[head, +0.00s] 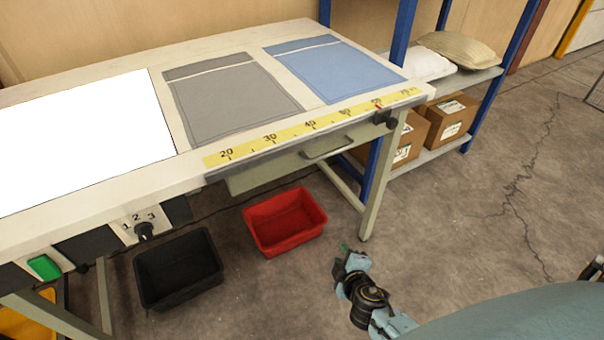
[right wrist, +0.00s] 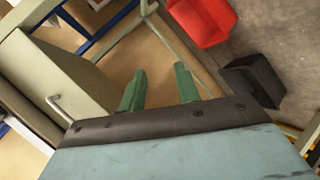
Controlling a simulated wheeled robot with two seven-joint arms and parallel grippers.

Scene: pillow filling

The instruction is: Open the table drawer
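The table (head: 120,195) has a pale drawer (head: 265,173) under its front edge, below the yellow ruler strip. The drawer looks shut, its front close under the tabletop. A metal bar handle (head: 328,148) is on its front. In the right wrist view the drawer (right wrist: 50,75) is at the left, with the handle (right wrist: 60,110) near its lower edge. My right gripper (head: 345,255) is in front of the table and below the handle, apart from it. In the right wrist view its green fingers (right wrist: 160,88) are spread with nothing between them. My left gripper is not in view.
A red bin (head: 285,222) and a black bin (head: 178,268) stand on the floor under the table. A table leg (head: 380,190) is right of the drawer. A blue-post shelf with boxes (head: 450,118) is behind it. Grey and blue fabric pieces (head: 335,72) lie on top. Floor at right is clear.

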